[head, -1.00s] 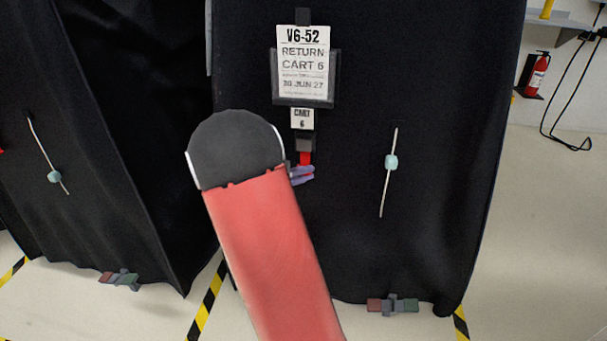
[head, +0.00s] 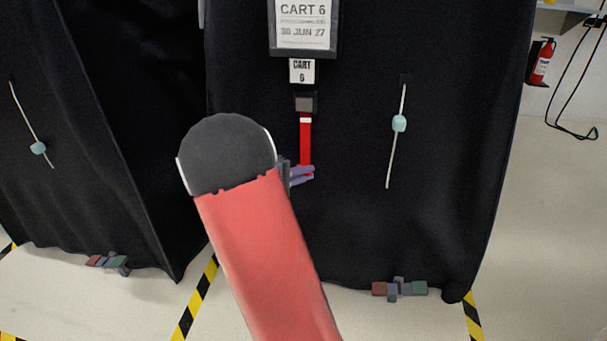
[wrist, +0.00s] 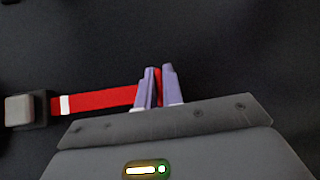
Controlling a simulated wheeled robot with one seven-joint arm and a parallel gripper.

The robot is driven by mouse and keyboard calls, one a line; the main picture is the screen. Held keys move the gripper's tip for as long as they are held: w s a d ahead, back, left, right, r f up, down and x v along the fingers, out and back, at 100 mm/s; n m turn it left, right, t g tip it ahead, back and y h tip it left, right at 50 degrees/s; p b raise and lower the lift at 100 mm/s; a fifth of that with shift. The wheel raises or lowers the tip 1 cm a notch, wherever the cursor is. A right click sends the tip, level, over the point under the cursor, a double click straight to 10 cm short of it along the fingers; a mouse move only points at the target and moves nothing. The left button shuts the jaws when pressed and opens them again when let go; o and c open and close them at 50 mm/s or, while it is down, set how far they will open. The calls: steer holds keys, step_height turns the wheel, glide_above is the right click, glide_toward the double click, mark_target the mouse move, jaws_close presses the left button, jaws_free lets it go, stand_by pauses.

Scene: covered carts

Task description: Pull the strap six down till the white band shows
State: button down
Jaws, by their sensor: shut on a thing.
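A white band (head: 306,119) shows across the strap just below the buckle. In the wrist view the strap (wrist: 105,99) runs from the buckle (wrist: 22,110) at the left, with the white band (wrist: 66,105) clear of the buckle's edge. My gripper (head: 304,173) has purple fingers and is shut on the lower end of the strap.
The black cover (head: 350,230) hangs behind the strap. A pale cord with a light blue toggle (head: 399,124) hangs to the right. Coloured pedals (head: 399,288) stick out at the cover's foot. A neighbouring covered cart (head: 100,140) stands at the left.

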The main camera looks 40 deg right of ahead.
steer(key=shift+a+f, duration=0.1)
steer(key=shift+f, duration=0.1)
steer(key=c, duration=1.5)
jaws_free()
steer(key=shift+r, duration=0.1)
steer(key=shift+c, duration=0.2)
steer(key=a+r, duration=0.1)
steer(key=a, duration=0.6)
steer(key=shift+w+a, duration=0.35)
steer(key=s+a+r+m+y+p, duration=0.1)
steer(key=s+a+r+y+p, duration=0.1)
steer(key=s+a+y, duration=0.3)
steer(key=s+a+r+y+p, duration=0.2)
steer(key=s+r+y, duration=0.1)
steer(key=s, duration=0.4)
steer(key=s+a+r+t+y+p, duration=0.1)
steer(key=s+a+r+t+y, duration=0.1)
steer(key=a, duration=0.5)
steer(key=s+a+r+t+y+p, duration=0.1)
steer(key=s+a+r+t+y, duration=0.2)
steer(key=s+a+t+y, duration=0.2)
steer(key=s+a+y, duration=0.1)
steer(key=s+a, duration=0.1)
steer(key=shift+a, duration=0.3)
